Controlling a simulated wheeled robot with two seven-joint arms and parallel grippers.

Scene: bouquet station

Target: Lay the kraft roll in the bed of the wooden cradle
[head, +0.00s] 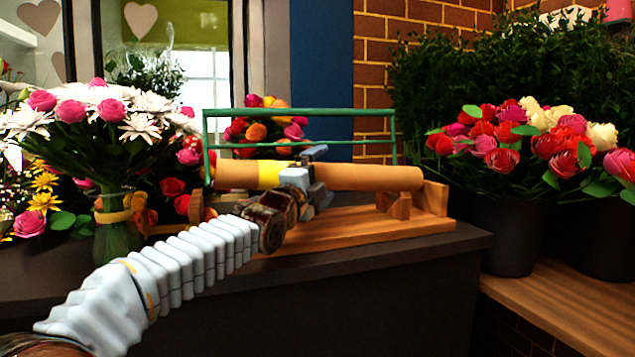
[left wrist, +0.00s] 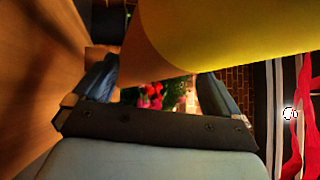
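The kraft roll (head: 370,177), a brown tube with a yellow band (head: 268,175), lies level across the head view. The wooden cradle (head: 350,232) is below it, with a support block (head: 397,204) and an upright end piece (head: 436,197) at the right. The roll's right end is close to that piece; whether the roll touches the support is unclear. My left gripper (head: 314,174) straddles the roll near its middle and appears closed on it. In the left wrist view, the roll (left wrist: 150,50) fills the gap between the fingers. My right gripper is not visible.
A green wire frame (head: 300,113) stands behind the roll. A flower vase (head: 118,235) stands at the left of the dark counter (head: 400,265). Dark flower buckets (head: 512,235) stand on a wooden shelf (head: 570,305) at the right.

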